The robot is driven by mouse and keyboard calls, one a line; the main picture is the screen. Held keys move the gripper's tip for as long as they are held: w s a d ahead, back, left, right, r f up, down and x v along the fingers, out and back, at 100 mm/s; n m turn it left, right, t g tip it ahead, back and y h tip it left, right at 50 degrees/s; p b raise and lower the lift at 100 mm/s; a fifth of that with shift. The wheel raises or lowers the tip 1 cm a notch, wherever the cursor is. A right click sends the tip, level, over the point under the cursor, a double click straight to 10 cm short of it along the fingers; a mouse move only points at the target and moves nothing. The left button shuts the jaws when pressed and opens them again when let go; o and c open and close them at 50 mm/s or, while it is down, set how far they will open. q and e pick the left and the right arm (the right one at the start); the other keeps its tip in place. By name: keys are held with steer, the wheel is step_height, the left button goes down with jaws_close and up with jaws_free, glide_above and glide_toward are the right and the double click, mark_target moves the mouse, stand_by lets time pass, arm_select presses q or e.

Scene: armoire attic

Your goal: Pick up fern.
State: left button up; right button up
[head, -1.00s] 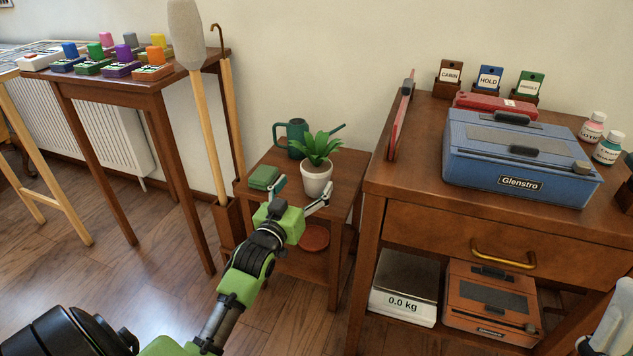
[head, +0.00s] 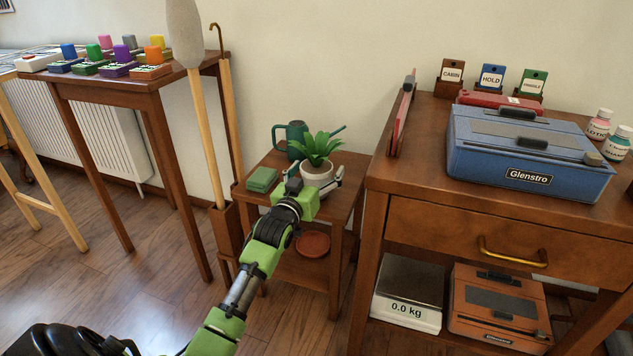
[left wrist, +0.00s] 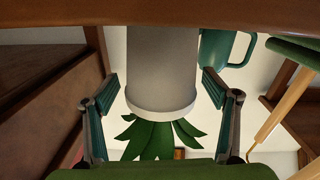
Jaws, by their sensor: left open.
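The fern (head: 317,146) has broad green leaves and stands in a white pot (head: 318,170) on the small brown side table. My left gripper (head: 316,178) is open at the pot, in front of it, and partly covers it in the head view. In the left wrist view the picture is upside down. There the pot (left wrist: 160,65) lies between the two open fingers (left wrist: 160,92), with gaps on both sides, and the fern's leaves (left wrist: 155,138) hang below the rim. My right gripper is not in view.
A green watering can (head: 291,137) stands close behind the pot. A green folded item (head: 262,180) lies at the table's left. A reddish dish (head: 313,244) is on the lower shelf. A taller desk (head: 420,205) stands close on the right.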

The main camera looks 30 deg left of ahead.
arm_select(q)
steer(key=c, duration=1.4)
steer(key=shift+r, duration=0.15)
steer(key=c, duration=0.3)
